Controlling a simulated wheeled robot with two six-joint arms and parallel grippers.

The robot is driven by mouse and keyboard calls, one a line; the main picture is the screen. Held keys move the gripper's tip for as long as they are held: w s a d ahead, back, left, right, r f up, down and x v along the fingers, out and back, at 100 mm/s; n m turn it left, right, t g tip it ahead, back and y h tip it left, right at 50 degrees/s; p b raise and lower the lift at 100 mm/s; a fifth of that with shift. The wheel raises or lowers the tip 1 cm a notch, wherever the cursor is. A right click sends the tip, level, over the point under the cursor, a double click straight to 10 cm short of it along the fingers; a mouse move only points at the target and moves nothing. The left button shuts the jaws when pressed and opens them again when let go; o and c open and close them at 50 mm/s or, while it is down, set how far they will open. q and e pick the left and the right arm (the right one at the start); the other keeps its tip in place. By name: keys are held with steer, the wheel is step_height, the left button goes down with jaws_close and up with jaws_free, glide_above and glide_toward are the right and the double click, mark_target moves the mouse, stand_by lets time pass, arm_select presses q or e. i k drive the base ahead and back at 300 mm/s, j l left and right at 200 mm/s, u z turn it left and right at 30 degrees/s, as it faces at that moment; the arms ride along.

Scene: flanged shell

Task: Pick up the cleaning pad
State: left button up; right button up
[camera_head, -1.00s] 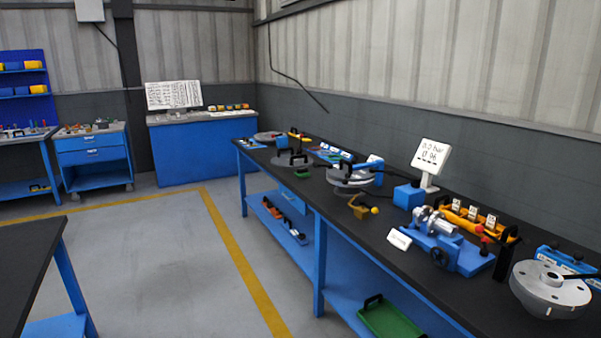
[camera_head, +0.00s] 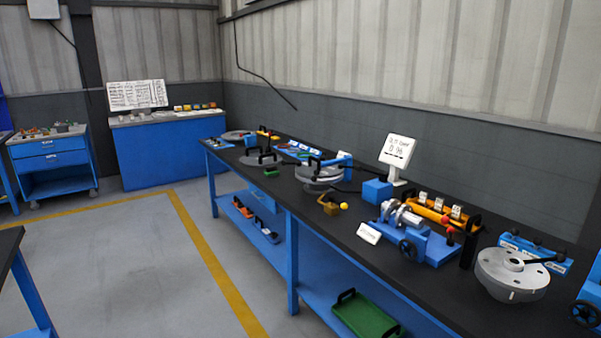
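A small green block (camera_head: 271,172) lies on the black top of the long workbench (camera_head: 345,232), near the bench's front edge and in front of a grey disc with a black handle (camera_head: 262,158). It may be the cleaning pad, but it is too small to tell for sure. Neither of my grippers is in view.
The bench carries a grey flanged part (camera_head: 512,272), a blue clamp fixture (camera_head: 415,238), a yellow-orange rack (camera_head: 440,213) and a display (camera_head: 396,151). A green tray (camera_head: 366,315) sits on the lower shelf. The floor (camera_head: 130,250) left of the bench is open.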

mark_target(269, 171)
steer(key=i+j+z, duration=0.8)
steer(key=k+j, duration=0.1)
